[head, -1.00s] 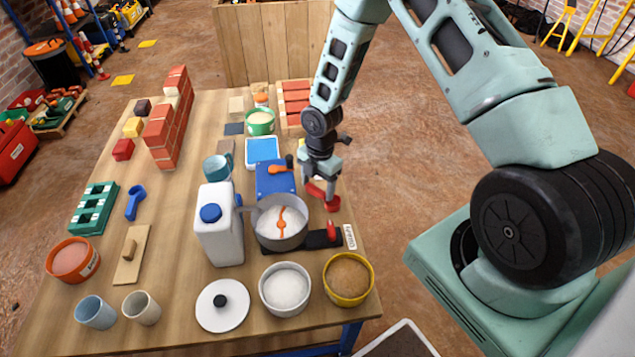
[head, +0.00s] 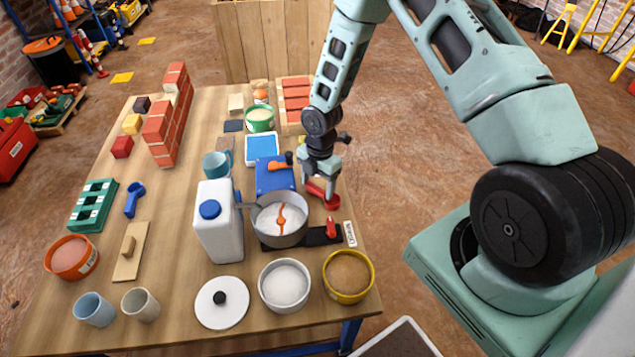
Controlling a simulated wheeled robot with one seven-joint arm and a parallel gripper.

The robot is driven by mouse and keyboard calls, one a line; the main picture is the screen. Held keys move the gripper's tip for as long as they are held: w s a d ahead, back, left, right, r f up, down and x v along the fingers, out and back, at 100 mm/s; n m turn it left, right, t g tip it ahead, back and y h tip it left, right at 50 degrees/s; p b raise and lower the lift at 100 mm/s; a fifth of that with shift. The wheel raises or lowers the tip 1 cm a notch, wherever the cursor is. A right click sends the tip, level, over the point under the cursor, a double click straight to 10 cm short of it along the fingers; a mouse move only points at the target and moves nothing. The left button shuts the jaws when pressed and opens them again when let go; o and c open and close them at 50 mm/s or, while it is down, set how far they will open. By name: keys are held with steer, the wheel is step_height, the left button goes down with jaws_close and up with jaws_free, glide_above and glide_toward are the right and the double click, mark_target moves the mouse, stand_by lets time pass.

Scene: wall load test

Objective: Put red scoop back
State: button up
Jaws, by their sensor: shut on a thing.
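The red scoop (head: 331,202) is at the right edge of the table, to the right of the grey pot. My gripper (head: 312,186) points down and is shut on the scoop's handle. The scoop's cup extends to the right and toward the front of the jaws. I cannot tell whether the scoop touches the table or hangs just above it. A blue scoop (head: 134,199) lies at the left of the table.
The grey pot (head: 275,234) with white contents sits on a black plate close in front of my gripper. A small red item (head: 331,227) and a white label (head: 349,233) are at that plate's right end. A blue box (head: 275,178) is left of the gripper.

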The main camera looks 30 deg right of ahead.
steer(key=o, duration=1.1)
steer(key=shift+o, duration=0.2)
steer(key=shift+r, duration=0.1)
steer(key=shift+r+p, duration=3.1)
steer(key=shift+r, duration=0.35)
